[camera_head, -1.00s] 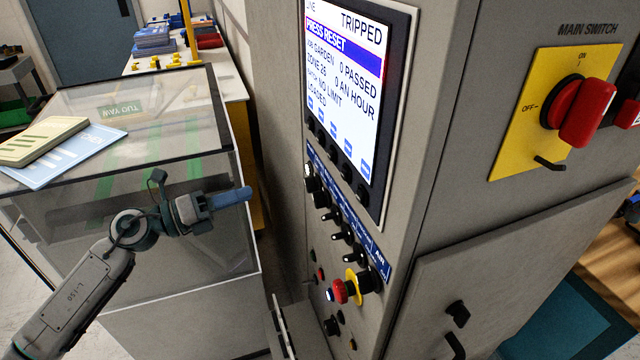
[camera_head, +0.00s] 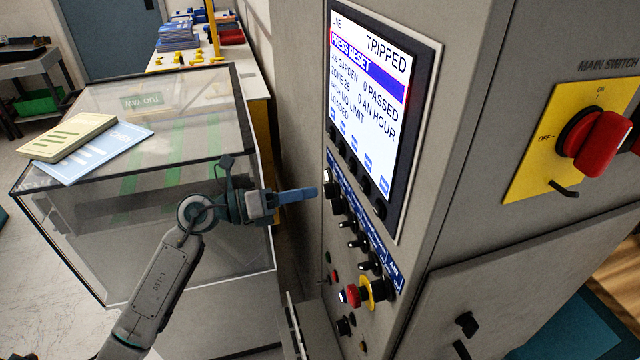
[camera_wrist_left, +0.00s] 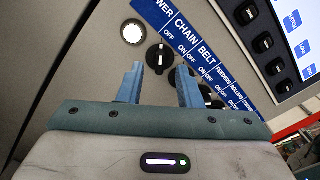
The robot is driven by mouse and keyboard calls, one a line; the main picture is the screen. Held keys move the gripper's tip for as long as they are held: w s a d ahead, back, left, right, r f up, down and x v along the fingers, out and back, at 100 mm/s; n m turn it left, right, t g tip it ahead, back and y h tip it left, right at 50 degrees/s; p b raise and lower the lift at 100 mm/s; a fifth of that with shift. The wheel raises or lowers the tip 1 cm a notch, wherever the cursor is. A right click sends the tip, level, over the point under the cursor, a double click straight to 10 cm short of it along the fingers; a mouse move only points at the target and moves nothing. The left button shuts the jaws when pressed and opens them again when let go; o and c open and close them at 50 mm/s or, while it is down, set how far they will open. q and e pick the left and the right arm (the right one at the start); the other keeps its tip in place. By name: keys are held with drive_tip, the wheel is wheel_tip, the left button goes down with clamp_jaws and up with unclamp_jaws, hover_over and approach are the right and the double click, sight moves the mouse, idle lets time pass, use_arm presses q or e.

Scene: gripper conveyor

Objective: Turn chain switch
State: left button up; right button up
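The chain switch (camera_wrist_left: 159,58) is a round black knob with a white line, below the CHAIN label in the left wrist view. Its line runs roughly up and down there, and I cannot tell surely whether it points to OFF or ON. My left gripper (camera_wrist_left: 159,76) is open, with blue fingers. The knob shows between and just beyond its fingertips. In the head view my left gripper (camera_head: 314,192) points at the upper knobs of the panel, close to them; whether it touches is unclear. My right gripper is not in view.
A white lamp (camera_wrist_left: 132,33) sits beside the knob, under POWER. More black knobs (camera_head: 357,243) run down the panel, with a red stop button (camera_head: 351,295) below. The screen (camera_head: 372,95) reads TRIPPED, PRESS RESET. A red main switch (camera_head: 598,142) is at right. A clear-covered box (camera_head: 150,170) stands at left.

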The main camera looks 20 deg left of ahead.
sight(330, 191)
use_arm(q)
drive_tip(key=shift+p+x, duration=0.65)
drive_tip(key=shift+x, duration=1.35)
clamp_jaws()
